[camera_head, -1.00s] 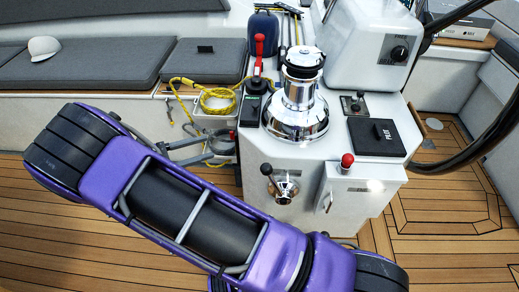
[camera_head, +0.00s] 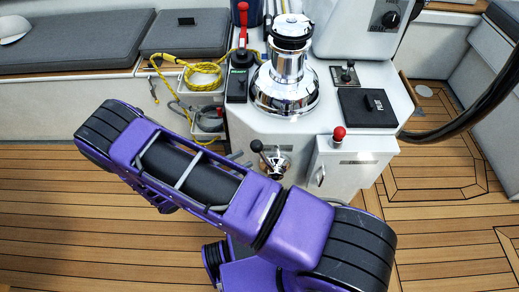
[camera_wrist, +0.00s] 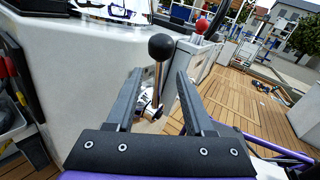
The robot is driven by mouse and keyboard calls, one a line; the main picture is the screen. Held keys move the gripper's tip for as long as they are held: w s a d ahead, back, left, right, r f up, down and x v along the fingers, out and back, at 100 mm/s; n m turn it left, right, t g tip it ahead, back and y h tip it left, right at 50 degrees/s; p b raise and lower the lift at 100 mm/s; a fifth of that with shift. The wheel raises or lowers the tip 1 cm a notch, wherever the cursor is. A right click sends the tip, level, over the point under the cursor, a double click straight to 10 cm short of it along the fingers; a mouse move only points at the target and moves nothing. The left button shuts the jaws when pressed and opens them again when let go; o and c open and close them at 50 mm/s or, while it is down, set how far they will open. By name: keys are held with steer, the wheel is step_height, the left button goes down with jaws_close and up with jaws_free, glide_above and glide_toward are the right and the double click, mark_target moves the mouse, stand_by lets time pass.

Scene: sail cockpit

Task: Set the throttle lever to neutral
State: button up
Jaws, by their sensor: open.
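The throttle lever, with a black ball knob (camera_head: 256,146) on a metal shaft and a chrome mount (camera_head: 273,163), is on the front face of the white console. In the head view the knob leans up and left from the mount. In the wrist view the knob (camera_wrist: 161,47) stands nearly upright, above and between the fingertips, with the shaft running down between them. My gripper (camera_wrist: 159,77) is open around the shaft's line, with gaps on both sides; contact cannot be made out.
A red-knobbed lever (camera_head: 338,134) stands on the white box right of the throttle. A chrome winch (camera_head: 286,75), a red-handled lever (camera_head: 242,22) and a black PILOT panel (camera_head: 367,107) are on the console. Yellow rope (camera_head: 203,75) hangs at left.

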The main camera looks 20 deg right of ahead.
mark_target(260, 151)
steer(key=x, duration=0.7)
steer(key=shift+d, duration=0.15)
jaws_close()
steer(key=shift+w+r, duration=0.15)
stand_by(1.0)
